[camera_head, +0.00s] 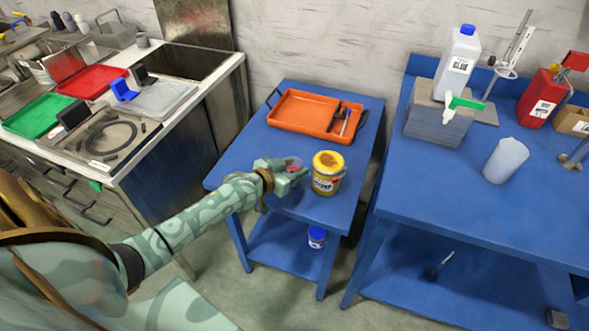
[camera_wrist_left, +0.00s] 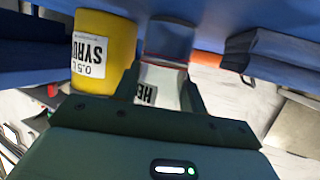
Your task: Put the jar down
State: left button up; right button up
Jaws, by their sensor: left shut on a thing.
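My left gripper (camera_head: 290,171) is over the front left part of the small blue table (camera_head: 245,165). It is shut on a small jar (camera_head: 293,163) with a pinkish top, mostly hidden by the fingers. In the left wrist view the jar (camera_wrist_left: 160,76) sits between the fingers, with a white label, a red line and a greyish part. I cannot tell whether its base touches the table. A yellow syrup tin (camera_head: 327,174) stands upright just right of the gripper; it also shows in the left wrist view (camera_wrist_left: 103,45). My right gripper is not in view.
An orange tray (camera_head: 297,112) with tools lies at the back of the small table. A blue-lidded tub (camera_head: 317,237) is on its lower shelf. A larger blue bench (camera_head: 430,195) is at right, a sink counter (camera_head: 210,85) at left. The table's left part is bare.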

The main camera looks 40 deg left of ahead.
pick_arm(q)
jog(key=o, duration=0.8)
jog(key=shift+f, duration=0.1)
